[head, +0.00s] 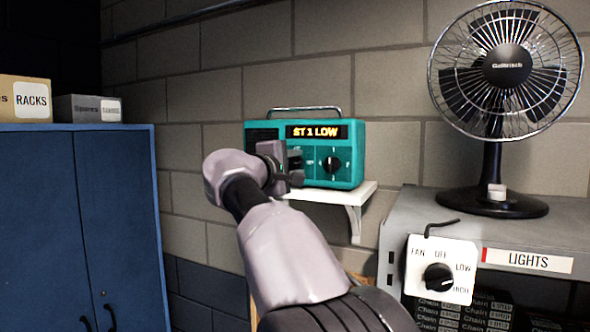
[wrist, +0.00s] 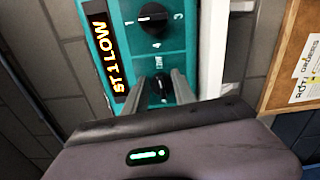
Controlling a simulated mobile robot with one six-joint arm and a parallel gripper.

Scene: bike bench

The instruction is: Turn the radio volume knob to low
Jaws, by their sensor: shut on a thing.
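The teal radio (head: 345,170) stands on a small white wall shelf. Its lit display (head: 317,131) reads "ST 1 LOW". The volume knob (wrist: 163,90) is a small dark knob on the radio's front, seen between my fingers in the wrist view. My gripper (head: 293,170) is at the radio's front and is shut on this knob; it also shows in the wrist view (wrist: 163,84). My gripper hides the volume knob's pointer and most of its markings. The other knob (head: 332,165), with numbers around it, stays clear of my fingers.
The white shelf (head: 360,193) juts out below the radio. A fan (head: 505,100) stands on a grey cabinet at the right, with a fan switch plate (head: 440,270) below. A blue cabinet (head: 70,220) with boxes on top is at the left.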

